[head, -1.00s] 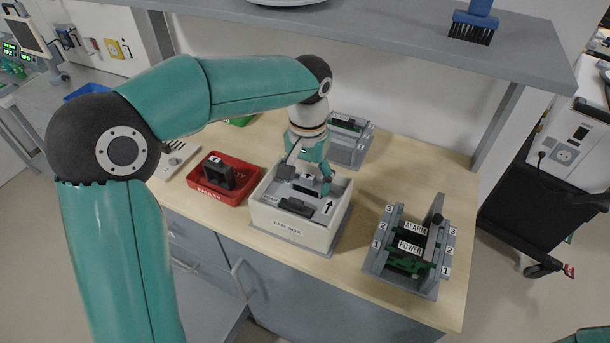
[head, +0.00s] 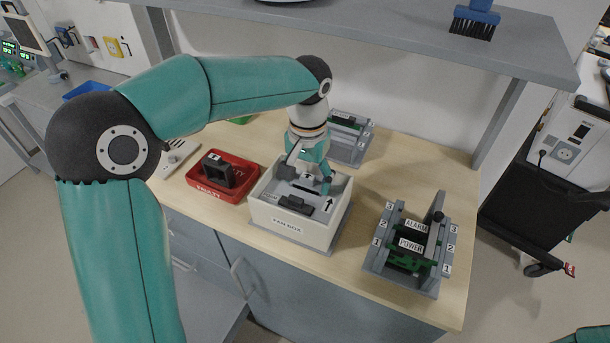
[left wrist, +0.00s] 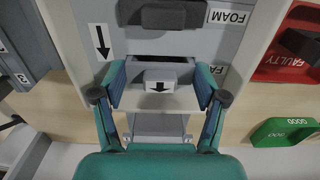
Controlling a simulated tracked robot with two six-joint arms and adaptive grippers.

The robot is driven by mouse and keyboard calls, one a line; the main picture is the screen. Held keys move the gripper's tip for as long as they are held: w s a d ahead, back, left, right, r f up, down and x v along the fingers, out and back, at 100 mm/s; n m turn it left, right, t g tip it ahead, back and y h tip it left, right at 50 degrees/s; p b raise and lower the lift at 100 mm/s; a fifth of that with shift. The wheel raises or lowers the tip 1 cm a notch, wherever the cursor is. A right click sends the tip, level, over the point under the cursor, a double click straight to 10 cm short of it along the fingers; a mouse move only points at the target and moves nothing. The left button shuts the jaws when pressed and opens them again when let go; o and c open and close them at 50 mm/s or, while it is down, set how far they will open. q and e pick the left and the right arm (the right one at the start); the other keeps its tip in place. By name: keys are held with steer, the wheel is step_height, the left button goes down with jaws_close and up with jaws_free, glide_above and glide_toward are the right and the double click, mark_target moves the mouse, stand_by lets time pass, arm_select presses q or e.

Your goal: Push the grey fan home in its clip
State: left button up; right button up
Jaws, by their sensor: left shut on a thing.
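The fan box (head: 278,226) is a pale open box with a grey inside. My right gripper is not in view.
A dark block (head: 296,205) lies in the box near the foam label. A red faulty tray (head: 225,196) holding a dark fan stands left. A grey rack (head: 412,280) with green boards stands right, and another grey unit (head: 350,145) behind. A shelf (head: 380,30) hangs above.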

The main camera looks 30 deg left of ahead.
arm_select(q)
steer(key=shift+f, duration=0.35)
stand_by(0.5)
steer(key=o, duration=1.2)
step_height(320, 180, up, 7)
steer(key=p, duration=0.6)
